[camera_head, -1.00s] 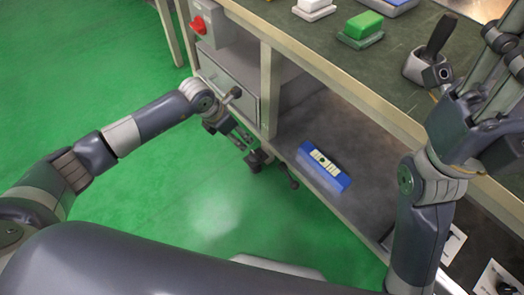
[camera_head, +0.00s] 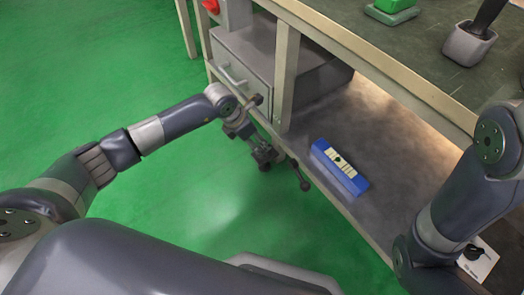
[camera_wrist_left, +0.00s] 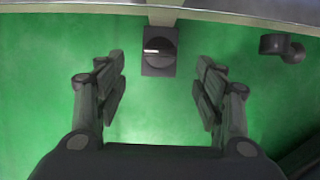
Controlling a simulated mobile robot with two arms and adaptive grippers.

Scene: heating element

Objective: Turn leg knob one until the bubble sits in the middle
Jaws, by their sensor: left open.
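A blue spirit level (camera_head: 352,184) with a pale top strip lies on the lower shelf of the bench. A dark spot shows near the middle of the strip, but it is too small to tell where the bubble is. My left gripper (camera_head: 263,154) is low at the shelf's front edge, left of the level. In the left wrist view my left gripper (camera_wrist_left: 163,90) is open and empty. A black knob (camera_wrist_left: 159,62) with a white mark sits beyond and between its fingertips, apart from them. My right gripper is out of view; only the arm shows.
A dark lever with a round end (camera_head: 303,181) sticks out at the shelf edge; a round dark part (camera_wrist_left: 282,47) shows right of the knob. A grey drawer (camera_head: 238,84) is above my left gripper. The green floor (camera_head: 150,80) is clear.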

